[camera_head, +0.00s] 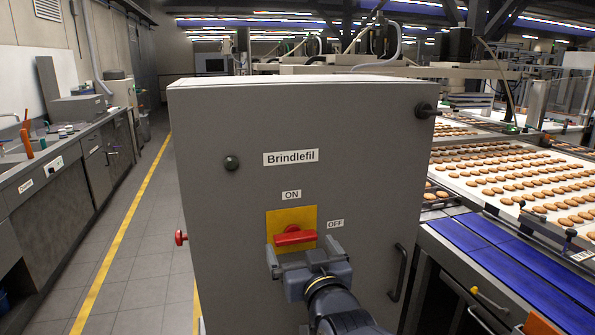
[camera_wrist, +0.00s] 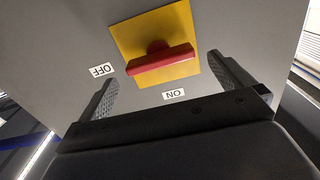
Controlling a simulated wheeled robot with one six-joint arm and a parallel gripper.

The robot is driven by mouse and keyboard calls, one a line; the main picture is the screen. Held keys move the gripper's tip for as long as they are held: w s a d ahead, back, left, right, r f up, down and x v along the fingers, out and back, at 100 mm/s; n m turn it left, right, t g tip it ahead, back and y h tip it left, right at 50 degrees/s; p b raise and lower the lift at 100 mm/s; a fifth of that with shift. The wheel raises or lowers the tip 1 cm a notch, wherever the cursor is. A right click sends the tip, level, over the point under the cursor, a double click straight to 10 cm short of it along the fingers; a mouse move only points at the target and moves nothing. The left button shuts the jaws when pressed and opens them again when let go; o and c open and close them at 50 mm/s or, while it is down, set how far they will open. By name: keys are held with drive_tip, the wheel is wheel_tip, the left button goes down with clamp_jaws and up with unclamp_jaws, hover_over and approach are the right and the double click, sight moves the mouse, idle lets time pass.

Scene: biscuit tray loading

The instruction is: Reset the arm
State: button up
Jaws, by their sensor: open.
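My gripper (camera_head: 303,254) is open and empty in front of the grey control cabinet (camera_head: 220,225). Its two fingers also show in the wrist view (camera_wrist: 160,90), spread to either side below the red switch handle. The red rotary switch handle (camera_head: 295,236) sits on a yellow plate (camera_head: 278,217) and lies nearly level; it also shows in the wrist view (camera_wrist: 160,65). The gripper appears apart from the handle. The ON label (camera_head: 291,195) is above the plate and the OFF label (camera_head: 335,223) to its right. My arm hides the lower middle of the cabinet.
The cabinet has a Brindlefil label (camera_head: 290,157), a side handle (camera_head: 398,272) and a red knob (camera_head: 181,238). A biscuit conveyor (camera_head: 470,165) with blue belts (camera_head: 520,260) stands at right. A workbench (camera_head: 60,170) lines the left. The aisle floor (camera_head: 140,270) between is clear.

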sight(298, 240)
drive_tip(key=shift+x, duration=1.65)
drive_tip(key=shift+p, duration=0.3)
